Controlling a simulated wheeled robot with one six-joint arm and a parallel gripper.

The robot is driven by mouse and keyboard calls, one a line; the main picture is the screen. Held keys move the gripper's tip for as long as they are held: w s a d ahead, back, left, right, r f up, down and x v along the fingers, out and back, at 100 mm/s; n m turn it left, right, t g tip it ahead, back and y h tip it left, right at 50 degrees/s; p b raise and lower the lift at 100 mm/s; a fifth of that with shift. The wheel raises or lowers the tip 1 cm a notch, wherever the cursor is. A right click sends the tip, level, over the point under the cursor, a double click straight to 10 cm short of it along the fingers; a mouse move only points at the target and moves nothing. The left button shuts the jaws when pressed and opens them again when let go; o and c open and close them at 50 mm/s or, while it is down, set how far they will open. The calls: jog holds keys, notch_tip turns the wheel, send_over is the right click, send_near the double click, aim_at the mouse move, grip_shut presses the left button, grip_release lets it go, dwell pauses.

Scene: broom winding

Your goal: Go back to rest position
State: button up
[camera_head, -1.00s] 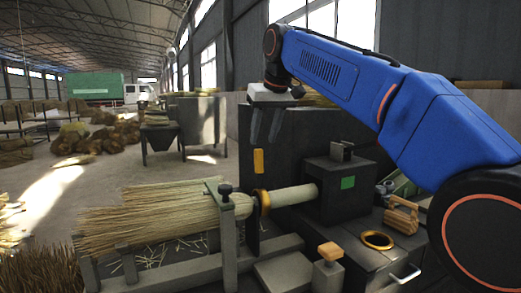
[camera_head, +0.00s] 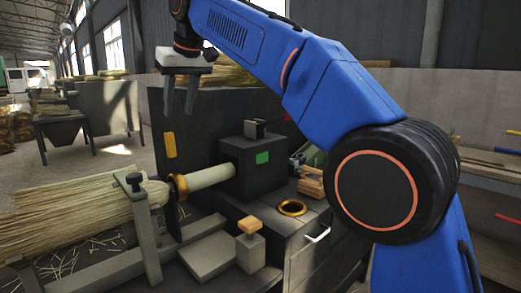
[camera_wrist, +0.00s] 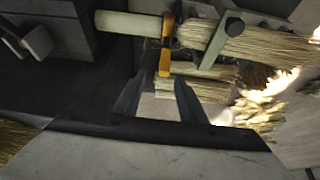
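My gripper (camera_head: 181,98) hangs from the blue arm above the left end of the dark machine, with its two fingers pointing down and apart. Nothing is between the fingers. The wrist view also shows the gripper (camera_wrist: 156,80) open and empty. The straw broom (camera_head: 75,208) lies level at the lower left, its pale handle (camera_head: 208,176) running to the machine's dark block (camera_head: 250,165). A gold ring (camera_head: 179,186) sits around the handle. In the wrist view, the broom bristles (camera_wrist: 255,45) are at the upper right.
A clamp post (camera_head: 147,225) stands at the broom. A second gold ring (camera_head: 291,208) lies on the cabinet top near a wooden piece (camera_head: 311,182). An orange-topped post (camera_head: 250,245) stands in front.

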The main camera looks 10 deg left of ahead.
jog(key=w+d+f+m+h, duration=0.1)
jog(key=d+f+m, duration=0.2)
jog(key=d, duration=1.8)
jog(key=s+d+f+m+t, duration=0.1)
jog(key=s+d+f, duration=0.25)
jog(key=d, duration=0.45)
jog(key=s+d+f+m, duration=0.15)
jog(key=d+f, duration=0.25)
jog(key=d, duration=0.4)
jog(key=s+d+f+m+h, duration=0.1)
jog(key=s+d+f+m, duration=0.1)
jog(key=s+d+f, duration=0.8)
jog(key=s+d+f+m+h, duration=0.2)
jog(key=s+d+f, duration=0.9)
jog(key=f, duration=0.8)
jog(key=s, duration=0.3)
jog(key=shift+s, duration=0.2)
jog(key=shift+r, duration=0.1)
